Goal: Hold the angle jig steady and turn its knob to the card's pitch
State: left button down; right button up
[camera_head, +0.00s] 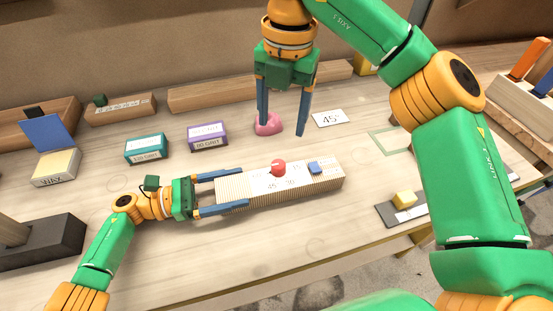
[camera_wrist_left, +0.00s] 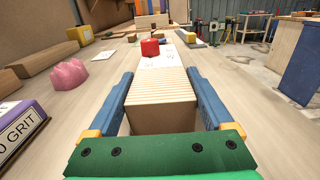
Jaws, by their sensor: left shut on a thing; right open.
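The angle jig (camera_head: 236,194) is a long ribbed wooden block lying on the bench, with a white scale on top. Its red knob (camera_head: 278,168) stands on the scale, and a small blue block (camera_head: 315,167) sits towards its right end. In the left wrist view the jig (camera_wrist_left: 162,88) runs away from me with the red knob (camera_wrist_left: 150,47) beyond. My left gripper (camera_head: 246,187) is shut on the jig's left end, one finger along each long side. My right gripper (camera_head: 282,118) is open and empty, pointing down above the bench behind the knob. The white card (camera_head: 331,119) reads 45°.
A pink lump (camera_head: 268,124) lies beneath the right gripper. Purple (camera_head: 208,135) and teal (camera_head: 146,148) grit boxes and a wax block (camera_head: 56,167) stand left. A dark tray (camera_head: 384,213) with a yellow block lies at right. The bench in front of the jig is clear.

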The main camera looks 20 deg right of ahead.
aim_at(279, 164)
jog(key=shift+m, duration=0.4)
jog(key=f, duration=1.2)
jog(key=shift+w+a, duration=0.1)
jog(key=shift+a, duration=0.1)
grip_shut()
